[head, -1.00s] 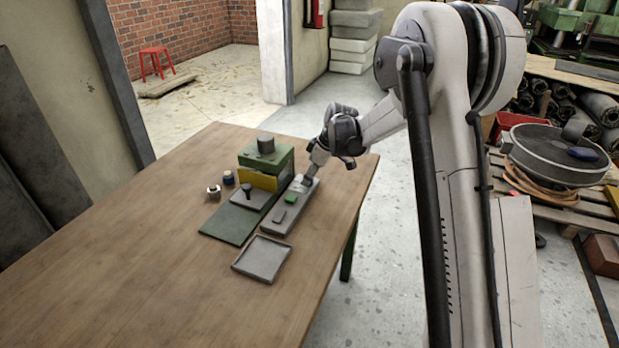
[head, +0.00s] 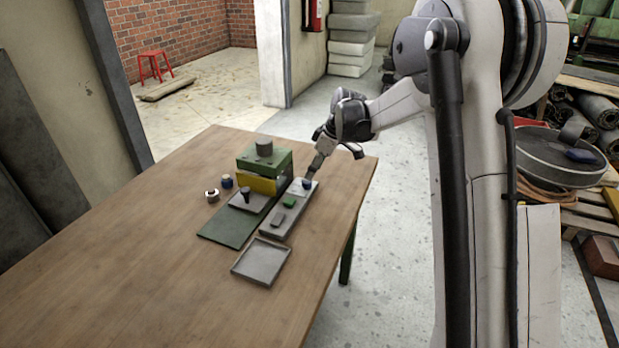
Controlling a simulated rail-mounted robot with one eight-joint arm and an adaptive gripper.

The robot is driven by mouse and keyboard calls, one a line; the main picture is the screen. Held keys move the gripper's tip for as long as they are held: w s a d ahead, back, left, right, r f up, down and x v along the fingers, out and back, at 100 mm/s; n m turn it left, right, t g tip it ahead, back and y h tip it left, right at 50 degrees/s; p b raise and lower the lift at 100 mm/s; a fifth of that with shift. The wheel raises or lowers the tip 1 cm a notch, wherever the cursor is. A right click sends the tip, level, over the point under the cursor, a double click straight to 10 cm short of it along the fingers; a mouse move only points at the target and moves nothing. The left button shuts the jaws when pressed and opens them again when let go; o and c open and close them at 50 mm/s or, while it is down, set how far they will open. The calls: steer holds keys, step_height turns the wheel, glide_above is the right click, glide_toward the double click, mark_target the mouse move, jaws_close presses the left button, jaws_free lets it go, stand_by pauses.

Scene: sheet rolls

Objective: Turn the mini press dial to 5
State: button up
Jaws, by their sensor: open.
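The mini press (head: 264,163) is a green block with a grey cylinder on top and a yellow front, standing on the wooden table. A long grey panel (head: 272,226) lies along its right side. At the panel's far end is a small dark blue knob (head: 306,184), which looks like the dial; its number marks are too small to read. Nearer on the panel are a green button (head: 289,201) and a grey switch (head: 278,219). My gripper (head: 311,177) points down just above the blue knob, open; whether it touches the knob I cannot tell.
A shallow grey tray (head: 261,262) lies in front of the panel. The table's left and front (head: 140,270) are clear.

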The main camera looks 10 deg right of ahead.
steer(key=v, duration=0.6)
steer(key=shift+r, duration=0.2)
steer(key=shift+s+d, duration=0.1)
steer(key=s+a+r+m+t+h, duration=0.1)
steer(key=s+r+m, duration=0.15)
steer(key=s, duration=0.45)
steer(key=s+a+r+m, duration=0.1)
steer(key=s+r, duration=0.3)
steer(key=s, duration=0.3)
steer(key=s+a+r+m+t+h, duration=0.1)
steer(key=s+a+r+m, duration=0.1)
steer(key=s+r, duration=0.3)
steer(key=s+f+m+t, duration=0.1)
steer(key=s+f+m, duration=0.1)
steer(key=s, duration=0.8)
steer(key=s+f+m+t+h, duration=0.1)
steer(key=s+f+m, duration=0.2)
steer(key=s, duration=0.7)
steer(key=shift+s+f+t+h, duration=0.2)
steer(key=shift+t+h, duration=0.1)
